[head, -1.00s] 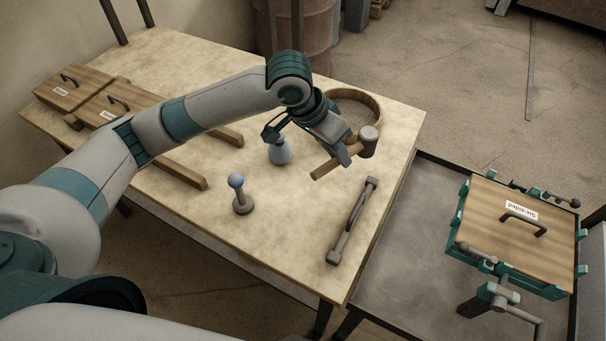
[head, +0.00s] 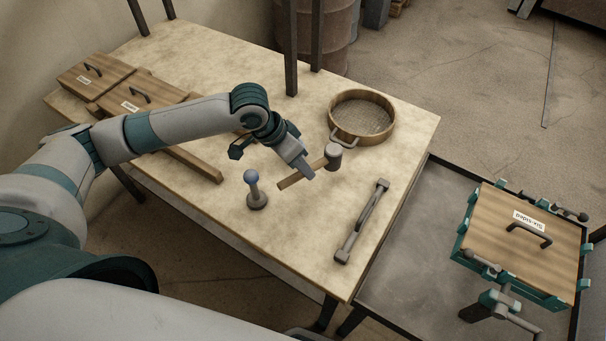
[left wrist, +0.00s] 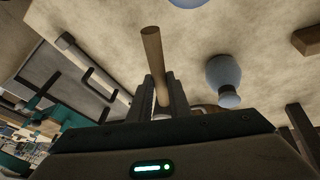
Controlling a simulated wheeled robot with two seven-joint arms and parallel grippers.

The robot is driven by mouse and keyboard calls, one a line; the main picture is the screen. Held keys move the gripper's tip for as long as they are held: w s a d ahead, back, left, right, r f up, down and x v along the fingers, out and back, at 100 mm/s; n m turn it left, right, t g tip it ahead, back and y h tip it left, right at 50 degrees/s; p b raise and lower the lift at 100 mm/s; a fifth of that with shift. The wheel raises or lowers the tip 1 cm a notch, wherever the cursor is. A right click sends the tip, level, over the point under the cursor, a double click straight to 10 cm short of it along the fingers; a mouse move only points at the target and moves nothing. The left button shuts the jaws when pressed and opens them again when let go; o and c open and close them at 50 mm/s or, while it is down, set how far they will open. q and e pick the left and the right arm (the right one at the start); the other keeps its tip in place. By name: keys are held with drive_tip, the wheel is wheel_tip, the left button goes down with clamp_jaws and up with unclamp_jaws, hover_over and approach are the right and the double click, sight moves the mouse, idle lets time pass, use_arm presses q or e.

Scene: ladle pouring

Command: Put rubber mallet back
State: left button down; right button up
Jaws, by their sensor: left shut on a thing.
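The rubber mallet (head: 334,157) has a grey head and a wooden handle. My left gripper (head: 308,170) is shut on its handle. The head points to the back right and the free handle end to the front left. In the left wrist view the handle (left wrist: 152,48) stands up between the fingers (left wrist: 163,98). The mallet is over the middle of the table (head: 230,215); the gap beneath it is hard to judge. My right gripper is not in view.
A blue-knobbed tool (head: 254,188) stands left of the mallet, and a long-handled bar (head: 363,220) lies right. A round sieve (head: 362,115) sits behind. A lidded mould (head: 522,235) stands on the lower grey surface.

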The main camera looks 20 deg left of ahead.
sight(303, 176)
use_arm(q)
drive_tip(key=shift+f, duration=0.15)
wheel_tip(303, 176, down, 3)
drive_tip(key=shift+r+p, duration=0.1)
drive_tip(key=shift+p, duration=0.5)
drive_tip(key=shift+f, duration=0.4)
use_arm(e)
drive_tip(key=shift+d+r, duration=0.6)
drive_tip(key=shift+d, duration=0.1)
use_arm(q)
drive_tip(key=c, duration=1.6)
unclamp_jaws()
drive_tip(key=shift+f, duration=0.15)
drive_tip(key=shift+c, duration=0.2)
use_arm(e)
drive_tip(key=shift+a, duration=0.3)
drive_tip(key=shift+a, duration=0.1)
use_arm(q)
drive_tip(key=shift+r, duration=0.2)
